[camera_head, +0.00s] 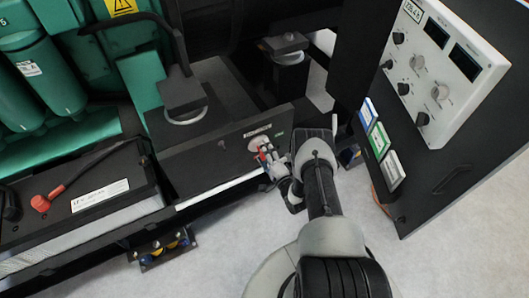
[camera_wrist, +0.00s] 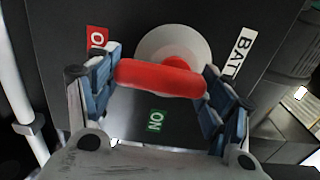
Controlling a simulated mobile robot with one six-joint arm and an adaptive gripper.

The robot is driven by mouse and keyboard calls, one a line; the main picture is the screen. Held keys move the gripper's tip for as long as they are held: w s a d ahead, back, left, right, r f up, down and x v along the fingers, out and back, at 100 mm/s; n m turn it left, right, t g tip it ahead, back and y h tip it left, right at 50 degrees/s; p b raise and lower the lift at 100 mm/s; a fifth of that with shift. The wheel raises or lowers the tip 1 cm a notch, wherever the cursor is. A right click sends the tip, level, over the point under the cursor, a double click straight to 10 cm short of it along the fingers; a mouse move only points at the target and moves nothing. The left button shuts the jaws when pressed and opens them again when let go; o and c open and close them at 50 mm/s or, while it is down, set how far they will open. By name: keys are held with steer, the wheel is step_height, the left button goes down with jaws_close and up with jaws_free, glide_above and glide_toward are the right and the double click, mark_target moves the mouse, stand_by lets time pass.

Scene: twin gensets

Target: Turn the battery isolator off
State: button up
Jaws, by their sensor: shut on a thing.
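The battery isolator is a red bar handle (camera_wrist: 160,78) on a pale round disc (camera_wrist: 195,48), mounted on a dark panel. In the wrist view the bar lies nearly level across the picture. My gripper (camera_wrist: 160,88) has its blue-padded fingers at the bar's two ends, closed on it. A green ON label (camera_wrist: 156,120) shows below the bar. A red label (camera_wrist: 97,39), partly hidden by the left finger, is at upper left. A white label reading BAT (camera_wrist: 241,52) is at right. In the head view the disc (camera_head: 257,143) shows just beyond my gripper (camera_head: 270,161).
A black battery (camera_head: 84,190) with a red terminal is at left. Green engine parts (camera_head: 50,75) stand behind it. A control cabinet (camera_head: 440,110) with knobs and displays stands at right, close to my arm. Pale floor (camera_head: 440,265) is open at lower right.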

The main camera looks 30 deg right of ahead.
steer(key=o, duration=1.1)
steer(key=shift+c, duration=0.2)
steer(key=shift+s, duration=0.15)
steer(key=s, duration=1.1)
steer(key=shift+s+d, duration=0.2)
steer(key=shift+s, duration=0.2)
